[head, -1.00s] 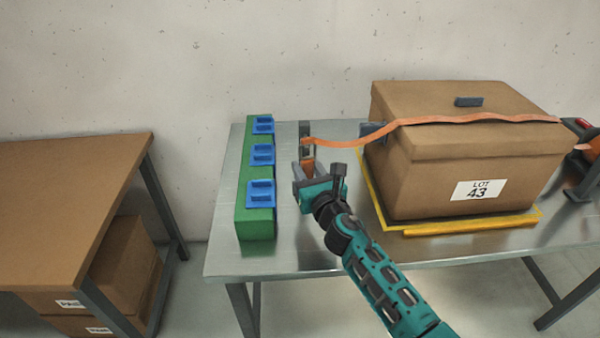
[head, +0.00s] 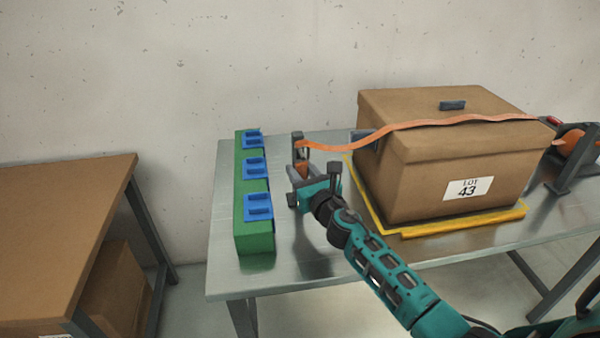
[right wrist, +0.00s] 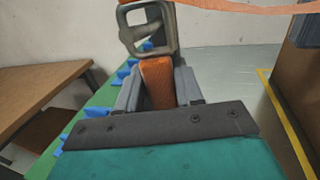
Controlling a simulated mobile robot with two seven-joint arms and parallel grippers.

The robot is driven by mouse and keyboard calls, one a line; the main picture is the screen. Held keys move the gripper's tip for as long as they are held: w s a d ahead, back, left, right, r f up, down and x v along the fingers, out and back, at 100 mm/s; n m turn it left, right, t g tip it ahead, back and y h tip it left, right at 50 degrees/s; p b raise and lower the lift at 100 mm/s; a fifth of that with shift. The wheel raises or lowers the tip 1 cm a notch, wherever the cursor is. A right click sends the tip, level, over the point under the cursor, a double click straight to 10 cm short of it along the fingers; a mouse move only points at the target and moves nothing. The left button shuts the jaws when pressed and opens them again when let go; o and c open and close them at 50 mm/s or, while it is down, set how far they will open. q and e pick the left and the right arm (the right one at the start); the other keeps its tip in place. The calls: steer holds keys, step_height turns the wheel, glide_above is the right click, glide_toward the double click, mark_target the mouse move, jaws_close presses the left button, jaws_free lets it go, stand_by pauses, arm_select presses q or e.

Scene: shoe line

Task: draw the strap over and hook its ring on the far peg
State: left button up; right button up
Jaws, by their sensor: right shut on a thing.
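The orange strap (head: 400,127) runs from a reel at the right, over the brown box (head: 420,165), to a grey metal ring (right wrist: 123,32) at its left end. My right gripper (head: 301,171) is shut on an orange tab (right wrist: 158,82) just below the ring. A dark upright peg (head: 297,139) stands left of the box, near the back of the table. In the right wrist view, the peg (right wrist: 157,14) shows behind or through the ring. I cannot tell whether the ring is around it or in front. My left gripper is out of view.
A green block (head: 255,241) with several blue holders stands left of the peg. The box sits in a yellow frame (head: 405,233), with a dark bracket (head: 362,140) on its left side. The reel (head: 574,143) stands at the right. The metal table's front left (head: 310,268) is clear.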

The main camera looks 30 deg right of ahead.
steer(key=shift+w+d+r, duration=0.1)
steer(key=shift+w+d, duration=0.1)
steer(key=shift+d, duration=0.05)
steer(key=o, duration=1.2)
steer(key=shift+c, duration=0.2)
steer(key=shift+s+f, duration=0.3)
steer(key=shift+s, duration=0.15)
steer(key=s+a, duration=0.1)
steer(key=s, duration=1.1)
steer(key=shift+s, duration=0.25)
